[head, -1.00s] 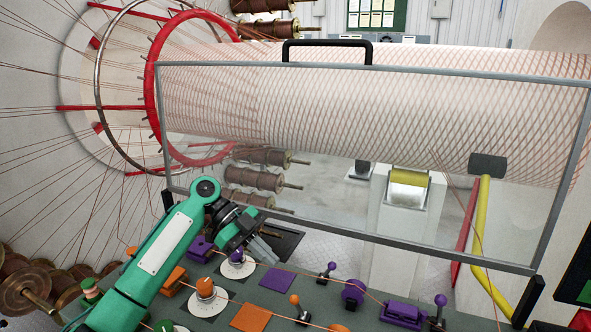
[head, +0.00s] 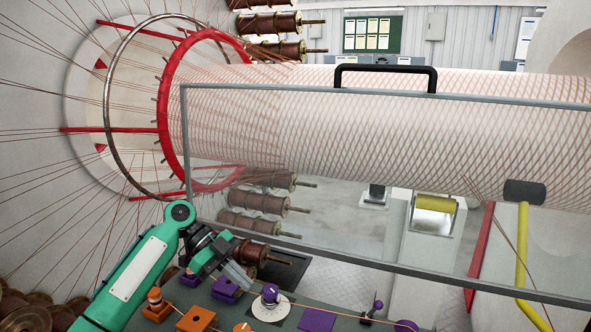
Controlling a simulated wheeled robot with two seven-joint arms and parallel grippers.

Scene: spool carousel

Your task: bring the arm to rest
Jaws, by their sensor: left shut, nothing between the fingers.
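My left arm comes in from the lower left, green with a pale panel. Its left gripper (head: 240,276) points down and to the right over the dark green bench (head: 345,318), above and beside a purple block (head: 226,290). The grey fingers are together with nothing between them. My right gripper does not show in the head view.
A clear guard panel (head: 390,180) with a grey frame and black handle (head: 386,68) stands behind the bench. Behind it lies a large wrapped tube (head: 400,125) with a red ring (head: 163,110). On the bench are an orange block (head: 196,319) and a purple-topped knob (head: 270,294).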

